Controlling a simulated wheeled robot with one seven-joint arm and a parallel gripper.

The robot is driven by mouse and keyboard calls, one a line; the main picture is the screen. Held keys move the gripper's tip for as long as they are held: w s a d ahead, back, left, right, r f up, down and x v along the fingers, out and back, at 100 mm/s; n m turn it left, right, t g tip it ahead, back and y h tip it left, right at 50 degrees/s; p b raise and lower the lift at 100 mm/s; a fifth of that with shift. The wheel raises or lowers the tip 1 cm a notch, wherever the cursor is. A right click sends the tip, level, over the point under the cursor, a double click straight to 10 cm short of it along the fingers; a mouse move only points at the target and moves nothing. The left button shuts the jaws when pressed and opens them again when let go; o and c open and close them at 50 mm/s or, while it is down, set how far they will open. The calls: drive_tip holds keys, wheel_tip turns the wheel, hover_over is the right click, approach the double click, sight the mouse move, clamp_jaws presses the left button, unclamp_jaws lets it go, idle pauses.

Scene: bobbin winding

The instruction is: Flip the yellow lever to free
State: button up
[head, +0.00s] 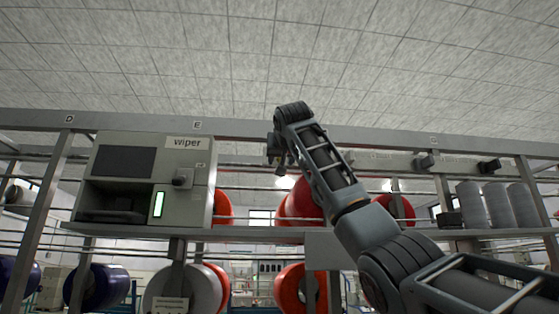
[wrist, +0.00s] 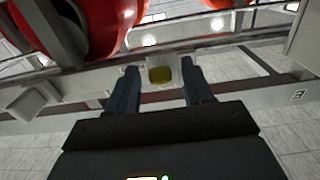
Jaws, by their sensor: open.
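A small dull-yellow block, which looks like the yellow lever (wrist: 160,75), shows in the wrist view on a pale mount on the grey rail. It appears between the two dark fingertips of my gripper (wrist: 159,69), with a gap on each side. I cannot tell how far beyond the fingertips it is, nor which setting it is in. My gripper is open and holds nothing. In the head view my gripper (head: 279,163) points down in front of the upper rail, right of the wiper box. The lever cannot be made out in that view.
The wiper box (head: 145,180) stands on the shelf left of my gripper. Red spools (head: 302,203) sit behind and below it. Thin horizontal bars run along the rack. Grey cylinders (head: 497,205) stand on the right shelf. Small dark blocks (head: 424,162) sit along the upper rail.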

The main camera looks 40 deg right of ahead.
drive_tip(key=shift+p+x, duration=0.6)
drive_tip(key=shift+x, duration=1.15)
clamp_jaws()
